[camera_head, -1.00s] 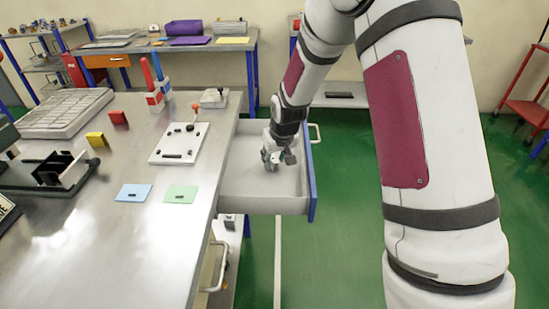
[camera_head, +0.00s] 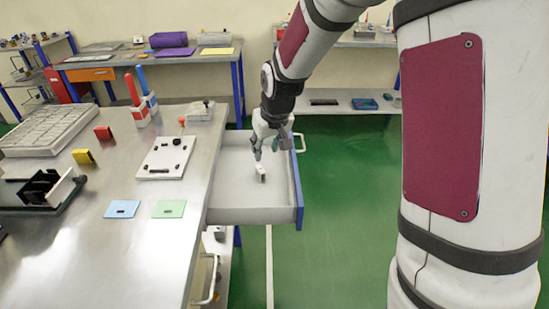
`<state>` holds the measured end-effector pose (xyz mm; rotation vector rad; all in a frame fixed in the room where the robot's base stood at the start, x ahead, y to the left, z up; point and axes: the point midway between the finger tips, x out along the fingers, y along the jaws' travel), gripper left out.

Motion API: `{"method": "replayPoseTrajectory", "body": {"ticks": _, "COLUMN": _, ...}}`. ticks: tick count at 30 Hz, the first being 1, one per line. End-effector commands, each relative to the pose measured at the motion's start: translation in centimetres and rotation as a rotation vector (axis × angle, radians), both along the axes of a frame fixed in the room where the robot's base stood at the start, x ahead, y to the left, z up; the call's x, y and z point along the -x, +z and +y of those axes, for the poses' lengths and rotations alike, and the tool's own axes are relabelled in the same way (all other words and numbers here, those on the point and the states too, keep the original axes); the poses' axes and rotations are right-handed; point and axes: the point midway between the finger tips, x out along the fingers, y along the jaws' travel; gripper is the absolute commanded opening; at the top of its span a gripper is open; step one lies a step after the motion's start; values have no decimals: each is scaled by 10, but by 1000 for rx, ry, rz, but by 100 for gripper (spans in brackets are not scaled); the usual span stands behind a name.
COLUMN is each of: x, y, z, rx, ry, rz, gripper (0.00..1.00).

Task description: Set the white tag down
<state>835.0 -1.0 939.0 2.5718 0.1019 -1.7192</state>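A small white piece with a dark face, which looks like the white tag (camera_head: 260,171), is in the open grey drawer (camera_head: 235,214), on or just above its floor. My gripper (camera_head: 270,152) is over the drawer, above the white piece. Its fingertips look spread apart and nothing shows between them. One fingertip appears close to the top of the white piece; I cannot tell whether they touch.
The drawer has a blue front edge (camera_head: 297,190) and is pulled out from the metal workbench (camera_head: 90,250). On the bench are a white board with black parts (camera_head: 166,157), a blue card (camera_head: 122,209) and a green card (camera_head: 169,209).

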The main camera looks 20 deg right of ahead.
Motion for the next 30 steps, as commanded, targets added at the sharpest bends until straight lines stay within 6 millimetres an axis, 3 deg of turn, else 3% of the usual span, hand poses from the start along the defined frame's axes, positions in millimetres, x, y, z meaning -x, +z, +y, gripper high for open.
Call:
{"method": "replayPoseTrajectory", "body": {"ticks": 7, "x": 9, "y": 13, "z": 0, "rx": 5, "ry": -1, "rz": 1, "gripper": 35}}
{"method": "replayPoseTrajectory", "body": {"ticks": 11, "x": 41, "y": 45, "z": -1, "rx": 18, "ry": -7, "rz": 13, "gripper": 35}}
{"method": "replayPoseTrajectory", "body": {"ticks": 15, "x": 97, "y": 84, "z": -1, "rx": 30, "ry": -21, "rz": 38, "gripper": 35}}
{"method": "replayPoseTrajectory", "body": {"ticks": 21, "x": 185, "y": 122, "z": -2, "rx": 35, "ry": -46, "rz": 80, "gripper": 35}}
{"method": "replayPoseTrajectory", "body": {"ticks": 30, "x": 312, "y": 138, "z": -1, "rx": 14, "ry": -76, "rz": 136, "gripper": 35}}
